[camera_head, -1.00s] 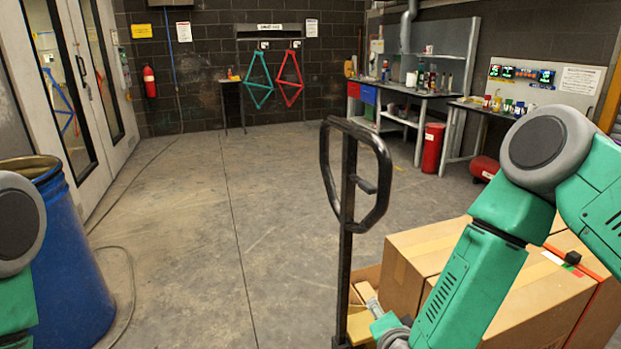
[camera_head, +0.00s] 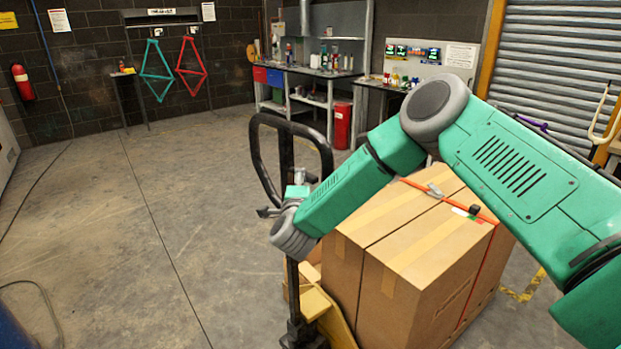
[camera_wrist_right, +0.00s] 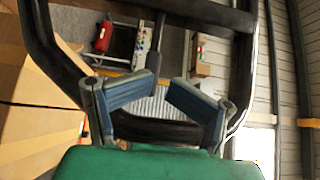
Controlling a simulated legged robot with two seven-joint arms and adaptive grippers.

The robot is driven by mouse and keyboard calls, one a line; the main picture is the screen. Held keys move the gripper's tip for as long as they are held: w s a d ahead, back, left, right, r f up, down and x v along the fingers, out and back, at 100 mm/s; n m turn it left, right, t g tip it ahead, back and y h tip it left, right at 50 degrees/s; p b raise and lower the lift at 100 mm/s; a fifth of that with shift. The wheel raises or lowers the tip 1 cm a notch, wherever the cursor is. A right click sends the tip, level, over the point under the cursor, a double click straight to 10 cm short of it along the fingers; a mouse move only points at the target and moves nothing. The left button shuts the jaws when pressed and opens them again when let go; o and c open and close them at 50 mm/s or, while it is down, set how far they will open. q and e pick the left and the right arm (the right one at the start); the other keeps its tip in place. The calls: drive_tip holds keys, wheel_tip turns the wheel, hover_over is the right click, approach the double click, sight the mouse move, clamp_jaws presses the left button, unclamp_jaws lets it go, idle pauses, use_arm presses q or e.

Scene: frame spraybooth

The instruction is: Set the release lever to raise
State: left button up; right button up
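The black pallet jack handle (camera_head: 262,160) is an upright loop on a dark post, left of the boxes. My right gripper (camera_head: 282,197) is at the lower part of the loop, its fingers apart, one on each side of the post area. In the right wrist view the two blue-grey fingers (camera_wrist_right: 161,86) are apart, with a dark bar (camera_wrist_right: 160,132) of the handle crossing between their bases. I cannot tell whether they touch it. The release lever cannot be clearly made out; the gripper covers that part. My left gripper is out of view.
Strapped cardboard boxes (camera_head: 415,265) sit on the yellow pallet jack (camera_head: 340,328), close under my right forearm. A workbench (camera_head: 310,72) and red cylinder (camera_head: 342,125) stand at the back. Floor to the left (camera_head: 100,230) is clear apart from a cable.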

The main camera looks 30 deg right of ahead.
sight(307, 179)
drive_tip(key=w+d, duration=0.2)
drive_tip(key=d, duration=0.1)
drive_tip(key=shift+f, duration=0.1)
drive_tip(key=d, duration=0.1)
drive_tip(key=d+f, duration=0.1)
drive_tip(key=d, duration=0.1)
drive_tip(key=shift+w+f+g, duration=0.3)
drive_tip(key=shift+w, duration=0.1)
drive_tip(key=c, duration=0.5)
drive_tip(key=shift+s+a+r, duration=0.1)
drive_tip(key=shift+a, duration=0.05)
clamp_jaws()
drive_tip(key=a, duration=0.2)
drive_tip(key=a+r, duration=0.1)
drive_tip(key=shift+s+r, duration=0.1)
drive_tip(key=shift+s, duration=0.2)
drive_tip(key=shift+w, duration=0.4)
drive_tip(key=shift+d+f, duration=0.3)
drive_tip(key=shift+d, duration=0.05)
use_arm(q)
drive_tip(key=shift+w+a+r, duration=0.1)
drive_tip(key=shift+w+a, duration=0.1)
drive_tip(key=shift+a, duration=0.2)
use_arm(e)
drive_tip(key=shift+s+a+r, duration=0.1)
drive_tip(key=shift+a+r, duration=0.1)
drive_tip(key=shift+a, duration=0.25)
drive_tip(key=shift+d, duration=0.1)
